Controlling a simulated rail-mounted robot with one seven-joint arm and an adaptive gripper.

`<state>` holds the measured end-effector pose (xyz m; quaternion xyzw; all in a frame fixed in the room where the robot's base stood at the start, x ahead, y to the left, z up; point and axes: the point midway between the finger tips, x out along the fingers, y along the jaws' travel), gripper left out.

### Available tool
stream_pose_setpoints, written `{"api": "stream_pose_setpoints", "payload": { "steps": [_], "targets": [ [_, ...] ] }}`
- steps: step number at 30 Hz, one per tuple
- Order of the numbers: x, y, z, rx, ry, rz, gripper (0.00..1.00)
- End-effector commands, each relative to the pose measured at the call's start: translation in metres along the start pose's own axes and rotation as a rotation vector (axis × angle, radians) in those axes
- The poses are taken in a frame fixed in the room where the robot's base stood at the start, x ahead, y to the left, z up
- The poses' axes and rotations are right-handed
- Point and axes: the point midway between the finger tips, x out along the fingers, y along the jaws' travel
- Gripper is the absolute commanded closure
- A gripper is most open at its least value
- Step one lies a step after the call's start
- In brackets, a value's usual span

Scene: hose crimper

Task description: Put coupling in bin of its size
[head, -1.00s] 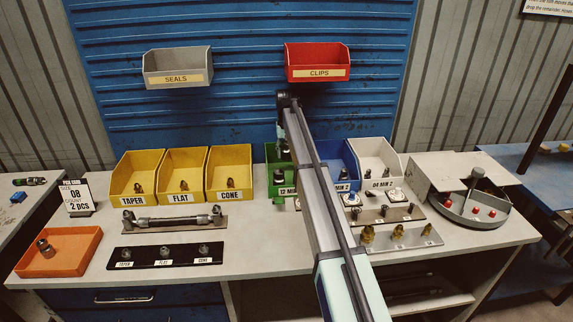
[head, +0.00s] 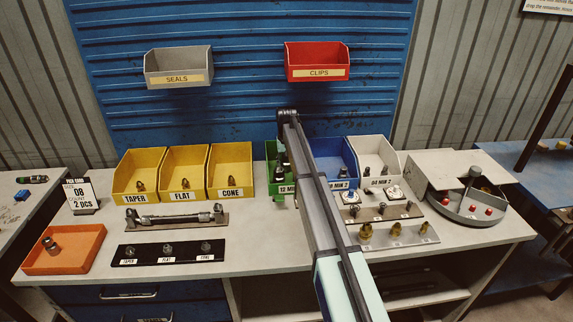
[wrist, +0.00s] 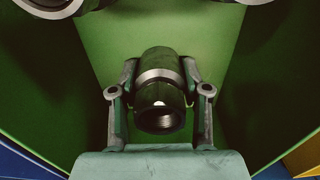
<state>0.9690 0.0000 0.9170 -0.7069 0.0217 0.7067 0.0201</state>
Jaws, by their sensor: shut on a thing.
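My gripper (wrist: 160,95) is shut on a dark, threaded coupling (wrist: 160,78) with a bright band, one finger on each side, its open end facing the wrist camera. Green walls surround it in the wrist view, and parts of other round metal pieces (wrist: 48,6) show at the top edge. In the head view the green bin (head: 283,189), labelled "12 MIN", is partly hidden behind my arm. The blue bin (head: 343,165) and the white bin (head: 378,160), labelled "04 MIN 2", stand right of it. Whether the coupling touches the bin floor cannot be told.
Yellow bins (head: 185,194) marked TAPER, FLAT and CONE stand to the left. An orange tray (head: 80,262) holds a metal fitting. A pick card (head: 80,195) reads 08, count 2 pcs. Racks of fittings (head: 395,240) and a round turntable (head: 470,207) lie to the right.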

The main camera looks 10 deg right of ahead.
Motion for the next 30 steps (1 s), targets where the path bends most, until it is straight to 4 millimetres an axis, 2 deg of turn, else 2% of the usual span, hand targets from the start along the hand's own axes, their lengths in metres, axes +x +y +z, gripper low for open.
{"api": "stream_pose_setpoints", "payload": {
  "steps": [2, 3, 4, 17, 30],
  "targets": [
    [0.003, 0.0, 0.0, 0.0, 0.0, 0.0, 1.0],
    [0.002, 0.0, 0.0, 0.0, 0.0, 0.0, 0.39],
    [0.002, 0.0, 0.0, 0.0, 0.0, 0.0, 0.28],
    [-0.004, 0.0, 0.0, 0.0, 0.0, 0.0, 0.28],
    [-0.063, 0.0, -0.001, 0.0, 0.001, 0.0, 0.28]
  ]
}}
